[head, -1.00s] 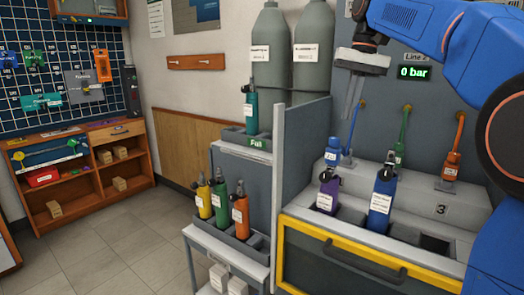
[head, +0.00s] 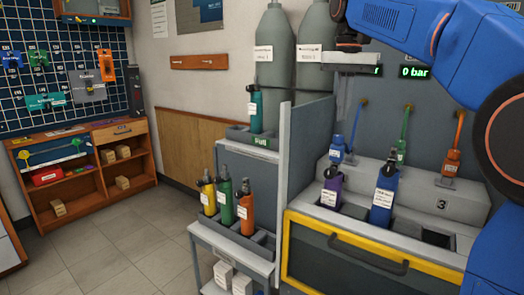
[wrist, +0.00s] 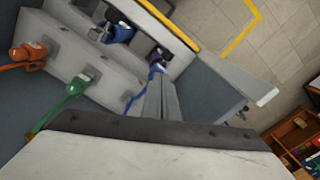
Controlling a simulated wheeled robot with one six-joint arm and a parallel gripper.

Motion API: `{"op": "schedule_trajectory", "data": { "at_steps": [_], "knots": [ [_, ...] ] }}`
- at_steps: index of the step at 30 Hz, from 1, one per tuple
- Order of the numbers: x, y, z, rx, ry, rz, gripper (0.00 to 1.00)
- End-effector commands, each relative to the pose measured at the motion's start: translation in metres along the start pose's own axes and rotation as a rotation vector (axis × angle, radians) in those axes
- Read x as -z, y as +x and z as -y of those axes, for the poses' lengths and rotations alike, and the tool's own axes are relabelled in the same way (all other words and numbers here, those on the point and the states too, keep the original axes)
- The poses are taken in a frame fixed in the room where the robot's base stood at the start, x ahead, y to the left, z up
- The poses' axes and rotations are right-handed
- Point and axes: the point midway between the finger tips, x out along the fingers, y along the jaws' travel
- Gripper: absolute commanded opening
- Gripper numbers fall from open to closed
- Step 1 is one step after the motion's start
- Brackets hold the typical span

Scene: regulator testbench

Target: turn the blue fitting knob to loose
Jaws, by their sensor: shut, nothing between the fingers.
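The blue fitting (head: 337,150) sits on the light ledge at the left end of the bench, with a blue hose rising from it. Its knob is too small to make out its setting. My gripper (head: 342,121) is shut and empty, pointing down just above the fitting and overlapping the hose in the head view. In the wrist view, my gripper (wrist: 158,76) reaches towards the fitting (wrist: 155,69), which is mostly hidden behind the fingers. I cannot tell whether they touch.
A green fitting (head: 398,155) and an orange fitting (head: 451,163) stand to the right on the ledge. A purple bottle (head: 330,192) and a blue bottle (head: 383,196) stand in front. A grey partition (head: 305,150) rises close on the left.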

Motion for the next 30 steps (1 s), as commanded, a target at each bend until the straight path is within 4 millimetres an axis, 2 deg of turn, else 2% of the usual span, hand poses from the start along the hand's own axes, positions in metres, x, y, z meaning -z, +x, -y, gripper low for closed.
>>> {"op": "schedule_trajectory", "data": {
  "at_steps": [9, 15, 30],
  "knots": [
    [0.0, 0.036, 0.0, 0.001, 0.0, 0.001, 0.0],
    [0.0, 0.051, 0.0, 0.001, 0.0, 0.0, 0.0],
    [0.0, 0.057, 0.0, 0.001, 0.0, 0.0, 0.0]
  ]
}}
